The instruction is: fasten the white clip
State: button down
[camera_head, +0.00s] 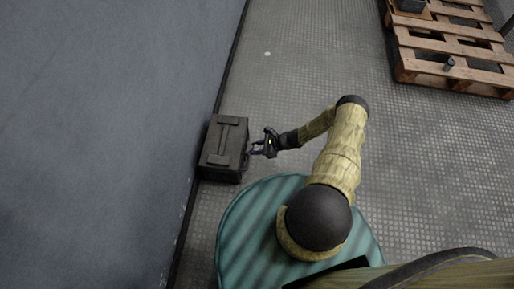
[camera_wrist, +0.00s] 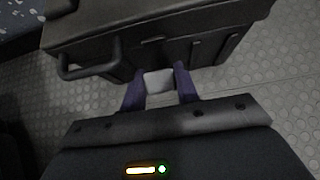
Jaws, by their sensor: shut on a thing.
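A dark ammo-style case (camera_head: 224,142) stands on the floor against the grey wall. Its side face, with a bar handle at the left, fills the top of the wrist view (camera_wrist: 130,50). The white clip (camera_wrist: 159,82) sits low on that face, between the two purple fingers of my gripper (camera_wrist: 160,88). The fingers are shut on the clip, one on each side. In the head view my gripper (camera_head: 257,149) reaches the case's right side; the clip is too small to make out there. How the clip's upper end meets the case is unclear.
The grey wall (camera_head: 110,110) runs close along the case's left side. A wooden pallet (camera_head: 450,50) with dark items on it lies at the top right. The studded floor (camera_head: 300,60) between them is mostly clear.

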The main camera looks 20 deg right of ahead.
jog(key=shift+w+a+r, duration=0.1)
jog(key=shift+a+r, duration=0.1)
jog(key=c, duration=1.1)
grip_release()
jog(key=shift+c, duration=0.2)
jog(key=shift+o, duration=0.5)
jog(key=shift+d, duration=0.1)
jog(key=p+v, duration=0.5)
jog(key=v, duration=1.2)
jog(key=shift+d+r, duration=0.1)
